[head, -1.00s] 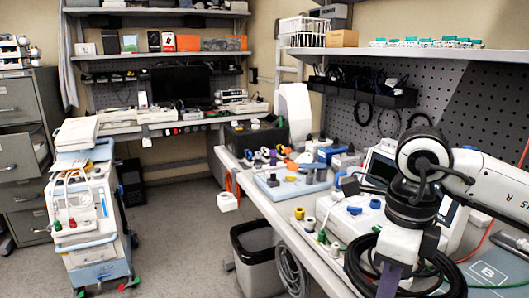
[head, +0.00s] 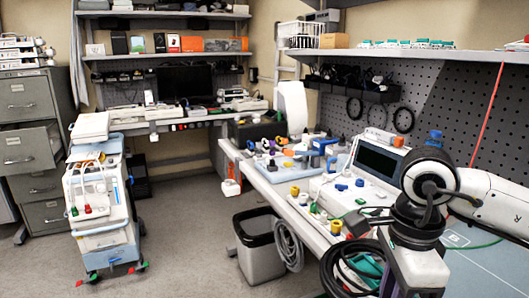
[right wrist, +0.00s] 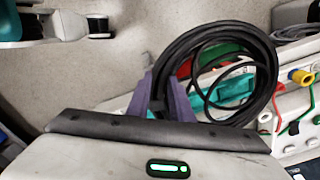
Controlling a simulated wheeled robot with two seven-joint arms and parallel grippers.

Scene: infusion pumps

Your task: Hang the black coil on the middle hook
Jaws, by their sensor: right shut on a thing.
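The black coil (right wrist: 268,62) is a bundle of thick black loops. In the right wrist view my right gripper (right wrist: 160,88) has its purple fingers shut on the coil's left side, and the loops extend to the right. In the head view the coil (head: 326,262) is at the bottom, in front of the bench edge. The gripper's fingertips are mostly hidden there by its body. Several dark rings (head: 403,120) hang on the grey pegboard (head: 440,115) behind the bench. I cannot make out the middle hook. My left gripper is not in view.
The bench (head: 275,200) carries a monitor (head: 377,163), colored connectors and small parts. A grey coiled hose (head: 290,245) hangs at its front edge beside a bin (head: 258,250). A white-blue cart (head: 100,210) stands left. The floor between cart and bin is clear.

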